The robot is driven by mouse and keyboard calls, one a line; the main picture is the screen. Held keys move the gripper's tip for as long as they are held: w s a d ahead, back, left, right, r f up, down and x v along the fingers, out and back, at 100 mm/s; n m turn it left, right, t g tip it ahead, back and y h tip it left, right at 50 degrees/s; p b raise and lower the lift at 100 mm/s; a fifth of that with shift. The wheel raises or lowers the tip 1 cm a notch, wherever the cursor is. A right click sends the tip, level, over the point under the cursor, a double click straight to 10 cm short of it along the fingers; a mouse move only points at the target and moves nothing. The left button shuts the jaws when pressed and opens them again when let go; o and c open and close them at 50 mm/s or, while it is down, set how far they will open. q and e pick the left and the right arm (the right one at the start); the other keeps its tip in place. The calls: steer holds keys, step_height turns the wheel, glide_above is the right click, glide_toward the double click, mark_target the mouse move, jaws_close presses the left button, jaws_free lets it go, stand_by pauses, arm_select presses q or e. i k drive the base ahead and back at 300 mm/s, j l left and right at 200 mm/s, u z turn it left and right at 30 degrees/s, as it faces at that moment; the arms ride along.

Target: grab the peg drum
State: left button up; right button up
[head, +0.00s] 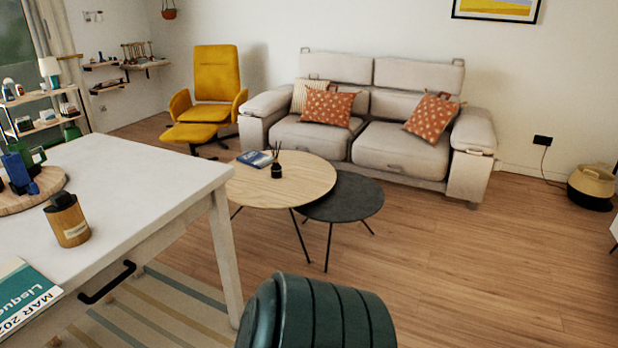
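I cannot tell for sure which thing is the peg drum. A small wooden cylinder (70,227) with a dark top and a pale label stands on the white table (135,165) at the left, near the table's front side. It is upright, with nothing touching it. Neither of my grippers is in view.
A round wooden tray (22,203) with dark blue and green items and a teal book (24,296) are near the cylinder. A dark teal ribbed shape (325,312) fills the bottom centre. Two coffee tables (300,178) stand before the sofa (385,140).

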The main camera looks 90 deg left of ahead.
mark_target(71, 227)
steer(key=u, duration=4.15)
